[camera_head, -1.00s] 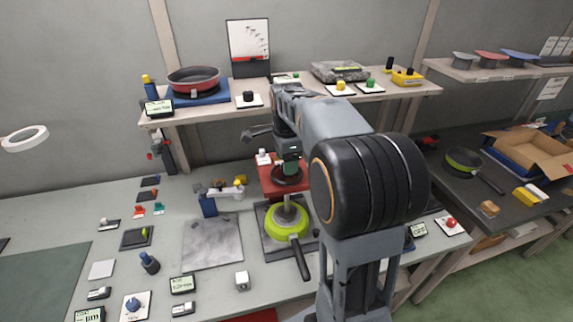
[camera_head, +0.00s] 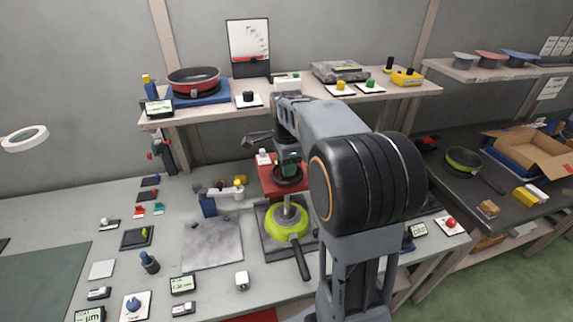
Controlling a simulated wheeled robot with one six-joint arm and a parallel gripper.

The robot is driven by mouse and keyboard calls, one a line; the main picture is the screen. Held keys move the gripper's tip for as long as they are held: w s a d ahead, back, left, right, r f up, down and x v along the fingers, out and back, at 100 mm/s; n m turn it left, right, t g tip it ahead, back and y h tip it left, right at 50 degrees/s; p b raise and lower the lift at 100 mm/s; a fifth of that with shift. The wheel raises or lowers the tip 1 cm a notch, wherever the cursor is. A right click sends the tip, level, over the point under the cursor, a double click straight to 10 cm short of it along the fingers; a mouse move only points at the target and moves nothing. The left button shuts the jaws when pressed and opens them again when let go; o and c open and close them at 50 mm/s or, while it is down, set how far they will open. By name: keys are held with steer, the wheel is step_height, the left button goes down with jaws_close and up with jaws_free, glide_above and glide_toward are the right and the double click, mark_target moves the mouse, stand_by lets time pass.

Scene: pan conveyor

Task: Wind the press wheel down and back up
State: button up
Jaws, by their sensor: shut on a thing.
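The press has a red head (camera_head: 269,180) with a dark round wheel (camera_head: 287,182) at its front. My gripper (camera_head: 288,170) points down at the wheel and is shut on it; the fingertips are small and partly hidden. Below, the grey press ram (camera_head: 287,206) reaches down into a lime-green pan (camera_head: 286,232). The pan sits on a dark base plate (camera_head: 266,240), its dark handle pointing toward the front. My forearm and large black joint hide the area right of the press.
A shelf (camera_head: 300,95) behind holds a red pan (camera_head: 193,79), a hot plate and switches. A grey slab (camera_head: 212,243) lies left of the press. A blue fixture (camera_head: 208,203) stands close by. A dark side table (camera_head: 460,205) is at right.

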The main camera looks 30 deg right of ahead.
steer(key=shift+c, duration=0.7)
steer(key=shift+n, duration=0.4)
